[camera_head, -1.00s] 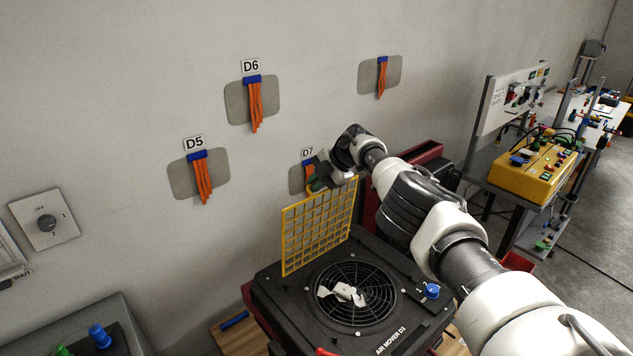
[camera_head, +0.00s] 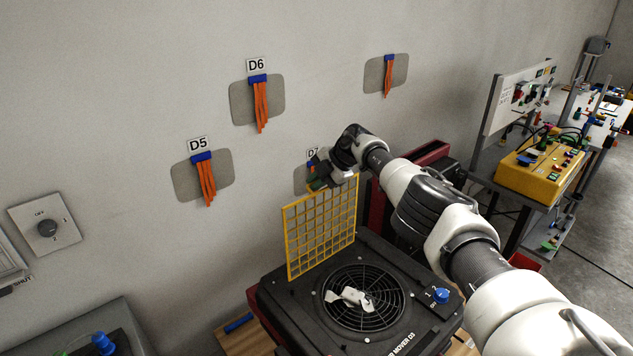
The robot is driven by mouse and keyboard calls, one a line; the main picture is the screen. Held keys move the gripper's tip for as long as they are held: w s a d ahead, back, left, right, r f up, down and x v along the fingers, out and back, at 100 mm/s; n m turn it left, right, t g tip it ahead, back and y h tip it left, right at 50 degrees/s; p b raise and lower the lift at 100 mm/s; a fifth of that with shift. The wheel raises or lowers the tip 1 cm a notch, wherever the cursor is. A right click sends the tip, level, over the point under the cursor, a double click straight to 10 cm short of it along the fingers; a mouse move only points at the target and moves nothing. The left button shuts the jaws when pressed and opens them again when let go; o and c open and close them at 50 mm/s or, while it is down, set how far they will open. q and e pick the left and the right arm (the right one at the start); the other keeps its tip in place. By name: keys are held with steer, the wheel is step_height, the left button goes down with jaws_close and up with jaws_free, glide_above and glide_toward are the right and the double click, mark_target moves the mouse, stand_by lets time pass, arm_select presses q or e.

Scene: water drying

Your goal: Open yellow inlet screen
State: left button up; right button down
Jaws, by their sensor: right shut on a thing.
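The yellow inlet screen (camera_head: 318,232) is a square grid standing upright along the far left edge of the black air mover (camera_head: 285,303). The round fan inlet with its black guard (camera_head: 365,300) lies uncovered, and a white crumpled piece (camera_head: 349,299) rests on it. My right gripper (camera_head: 325,180) is at the screen's top right corner, shut on the screen's upper edge; its fingertips are partly hidden by the wrist. My left gripper is not in view.
A blue knob (camera_head: 441,296) sits on the air mover's right side. The wall behind has grey patches with orange streamers, labelled D5 (camera_head: 204,180) and D6 (camera_head: 259,103). A yellow box (camera_head: 543,172) stands on a bench at right.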

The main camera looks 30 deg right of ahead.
steer(key=shift+s+a+f, duration=0.1)
steer(key=shift+a+f, duration=0.05)
steer(key=shift+f, duration=0.1)
steer(key=c, duration=1.6)
jaws_free()
steer(key=shift+o, duration=0.4)
steer(key=shift+w, duration=0.2)
steer(key=shift+r, duration=0.1)
steer(key=shift+s+d+r, duration=0.2)
steer(key=shift+d+r, duration=0.1)
steer(key=shift+r, duration=0.1)
steer(key=b+v, duration=0.1)
steer(key=v, duration=0.8)
steer(key=shift+r, duration=0.25)
